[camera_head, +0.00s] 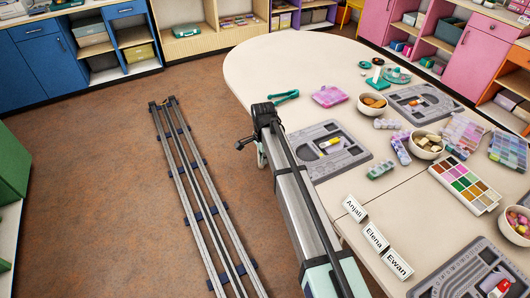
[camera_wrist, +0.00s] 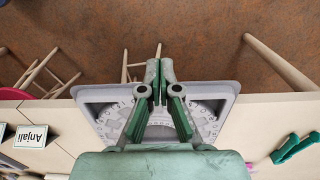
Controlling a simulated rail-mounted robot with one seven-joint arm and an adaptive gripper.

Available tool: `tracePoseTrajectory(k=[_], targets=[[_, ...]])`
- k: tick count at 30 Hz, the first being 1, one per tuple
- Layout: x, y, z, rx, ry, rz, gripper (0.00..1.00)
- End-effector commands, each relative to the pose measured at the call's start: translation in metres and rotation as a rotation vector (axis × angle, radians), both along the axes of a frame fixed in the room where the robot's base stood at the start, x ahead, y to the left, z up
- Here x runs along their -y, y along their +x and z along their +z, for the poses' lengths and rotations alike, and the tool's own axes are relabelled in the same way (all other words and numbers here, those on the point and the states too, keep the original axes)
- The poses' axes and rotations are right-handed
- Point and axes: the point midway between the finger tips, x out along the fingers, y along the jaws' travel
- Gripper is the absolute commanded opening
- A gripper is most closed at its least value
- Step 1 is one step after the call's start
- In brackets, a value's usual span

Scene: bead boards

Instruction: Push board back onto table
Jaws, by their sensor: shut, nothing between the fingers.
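A grey bead board (camera_head: 348,161) lies at the table's left edge in the head view, its left part hidden behind my arm. In the wrist view the board (camera_wrist: 226,95) juts a little past the table edge, over the floor. My gripper (camera_wrist: 160,74) is shut and empty over the middle of the board, fingertips reaching to its outer edge. I cannot tell whether the fingers touch the board. In the head view I cannot pick the gripper out clearly. The pale table (camera_head: 265,70) bears the board.
Name cards, including Anjali (camera_head: 354,208), stand below the board. Teal tongs (camera_head: 284,96) and a pink tray (camera_head: 329,96) lie above it. A bowl (camera_head: 372,104), more boards (camera_head: 424,104) and bead boxes crowd the right. Wooden legs (camera_wrist: 283,62) stand beyond the edge.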

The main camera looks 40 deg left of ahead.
Motion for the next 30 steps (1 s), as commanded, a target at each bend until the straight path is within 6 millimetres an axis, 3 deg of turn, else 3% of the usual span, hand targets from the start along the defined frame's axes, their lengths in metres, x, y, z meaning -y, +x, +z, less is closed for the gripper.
tracePoseTrajectory(k=[9,12,18,30], targets=[[0.0,0.0,-0.06,-0.001,-0.002,0.001,0.0],[0.005,0.018,-0.055,0.001,0.0,-0.001,0.0],[0.011,0.034,-0.056,0.001,0.001,0.0,0.0],[0.013,0.038,-0.057,0.001,0.001,0.001,0.0]])
